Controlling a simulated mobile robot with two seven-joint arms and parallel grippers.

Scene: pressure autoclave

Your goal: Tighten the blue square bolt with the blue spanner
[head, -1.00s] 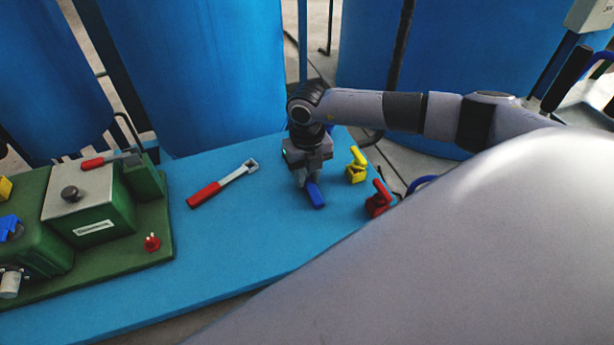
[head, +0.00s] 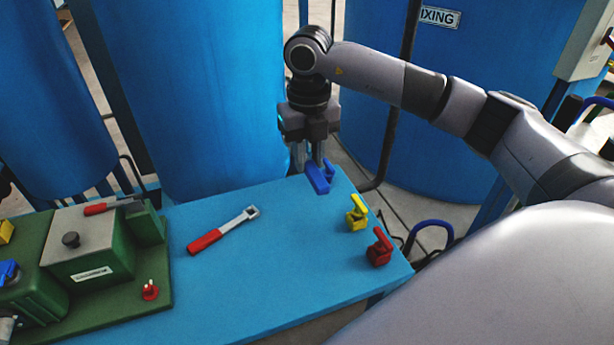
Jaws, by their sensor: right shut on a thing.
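My right gripper (head: 314,160) is shut on a blue spanner (head: 319,181), a short piece with a handle. It points down and holds the spanner above the far right part of the blue table (head: 290,262). The fingers hide part of the spanner. At the left edge, a blue part (head: 8,270) sits on the green machine (head: 98,272) and is cut off by the frame. It may be the blue square bolt, but I cannot tell for sure. My left gripper is not in view.
A yellow piece (head: 356,217) and a red piece (head: 379,251) stand near the table's right edge. A red-handled wrench (head: 222,231) lies mid-table. A small red part (head: 150,290) is on the machine's base. Large blue tanks (head: 190,90) stand behind. The table's front middle is clear.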

